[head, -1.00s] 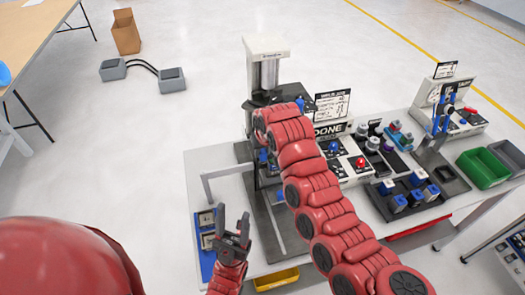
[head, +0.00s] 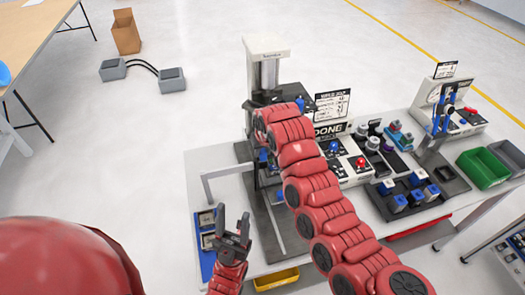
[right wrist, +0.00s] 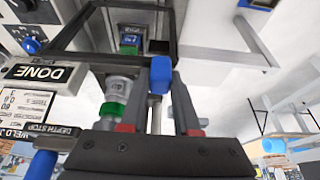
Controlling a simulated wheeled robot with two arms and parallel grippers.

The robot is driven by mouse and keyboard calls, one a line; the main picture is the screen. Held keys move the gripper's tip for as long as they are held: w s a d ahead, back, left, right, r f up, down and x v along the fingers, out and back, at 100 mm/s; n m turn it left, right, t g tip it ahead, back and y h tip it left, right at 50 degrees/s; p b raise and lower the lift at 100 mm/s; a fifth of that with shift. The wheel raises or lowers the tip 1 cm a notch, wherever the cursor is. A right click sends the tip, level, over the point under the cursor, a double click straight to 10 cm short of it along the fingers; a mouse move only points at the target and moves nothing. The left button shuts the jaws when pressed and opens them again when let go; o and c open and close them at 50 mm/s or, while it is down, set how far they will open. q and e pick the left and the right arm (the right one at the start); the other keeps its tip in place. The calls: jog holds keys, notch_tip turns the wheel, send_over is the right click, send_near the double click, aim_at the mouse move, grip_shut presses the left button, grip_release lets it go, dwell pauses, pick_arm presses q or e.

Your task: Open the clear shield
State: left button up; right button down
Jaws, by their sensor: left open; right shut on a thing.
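In the right wrist view, my right gripper (right wrist: 160,105) is shut on a blue handle (right wrist: 162,75). The handle sits at the edge of a dark frame (right wrist: 85,55), which seems to belong to the clear shield; the clear panel itself is hard to make out. In the head view, the right wrist (head: 262,100) is at the press (head: 268,65), and its fingertips are hidden behind the arm. My left gripper (head: 233,232) is open and empty, pointing up, near the table's left front edge.
A "DONE" panel (head: 329,130) and a control box with buttons (head: 350,165) stand right of the press. A blue tray (head: 207,262) is beside my left gripper. A yellow bin (head: 277,280) is below.

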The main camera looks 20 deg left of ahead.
jog(key=shift+s+a+f+b, duration=0.1)
jog(key=shift+s+a+b, duration=0.1)
jog(key=shift+b, duration=0.1)
jog(key=s+a+b, duration=0.7)
jog(key=s+a, duration=0.2)
jog(key=a, duration=0.4)
jog(key=shift+a+r, duration=0.2)
jog(key=shift+a, duration=0.15)
jog(key=c, duration=0.6)
grip_release()
jog(key=shift+c, duration=0.2)
jog(key=shift+b, duration=0.3)
